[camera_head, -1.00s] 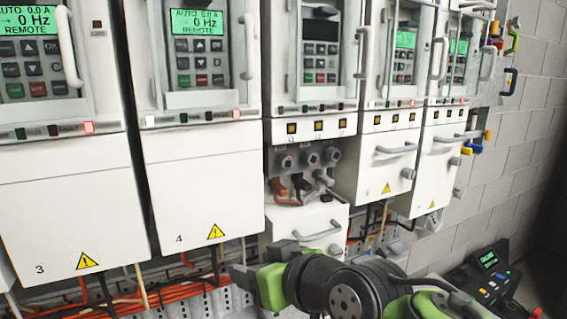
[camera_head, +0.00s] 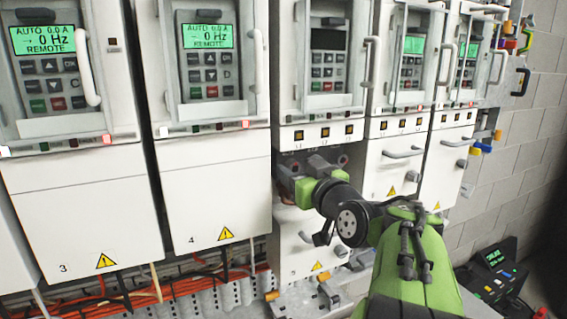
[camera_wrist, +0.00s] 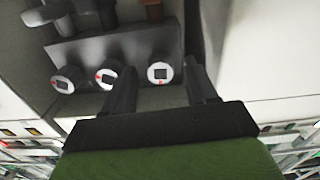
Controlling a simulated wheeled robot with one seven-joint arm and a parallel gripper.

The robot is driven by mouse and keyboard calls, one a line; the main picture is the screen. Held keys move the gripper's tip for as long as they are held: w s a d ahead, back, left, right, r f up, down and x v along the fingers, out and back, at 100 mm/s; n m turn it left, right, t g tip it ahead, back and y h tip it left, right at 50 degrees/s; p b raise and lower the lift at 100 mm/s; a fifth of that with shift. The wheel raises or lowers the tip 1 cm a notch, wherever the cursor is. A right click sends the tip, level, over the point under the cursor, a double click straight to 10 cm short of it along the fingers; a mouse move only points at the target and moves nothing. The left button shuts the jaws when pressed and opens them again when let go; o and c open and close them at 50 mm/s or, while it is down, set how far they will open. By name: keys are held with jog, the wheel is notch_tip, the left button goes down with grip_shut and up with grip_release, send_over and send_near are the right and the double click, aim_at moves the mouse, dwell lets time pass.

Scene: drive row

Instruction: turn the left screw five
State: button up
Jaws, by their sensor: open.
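Drive five (camera_head: 297,235), the middle unit, has its lower front open on a grey terminal block with three round screws. My wrist view seems upside down against the head view, so the left screw (camera_wrist: 160,73) is the rightmost there. It has a white face with a dark square centre and a red mark. The middle screw (camera_wrist: 106,78) and right screw (camera_wrist: 67,80) sit beside it. My gripper (camera_wrist: 160,88) is open, its dark fingers on either side of the left screw's line. Whether they touch it is unclear. In the head view my gripper (camera_head: 303,168) partly hides the block.
Closed drives three (camera_head: 85,220) and four (camera_head: 213,190) stand at left, and further drives (camera_head: 400,160) with handles at right. Cables (camera_head: 200,285) run below. A black box with a green display (camera_head: 495,258) lies at lower right.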

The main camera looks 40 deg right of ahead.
jog(key=shift+w+d, duration=0.15)
jog(key=shift+w, duration=0.4)
jog(key=c, duration=1.1)
jog(key=shift+o, duration=0.2)
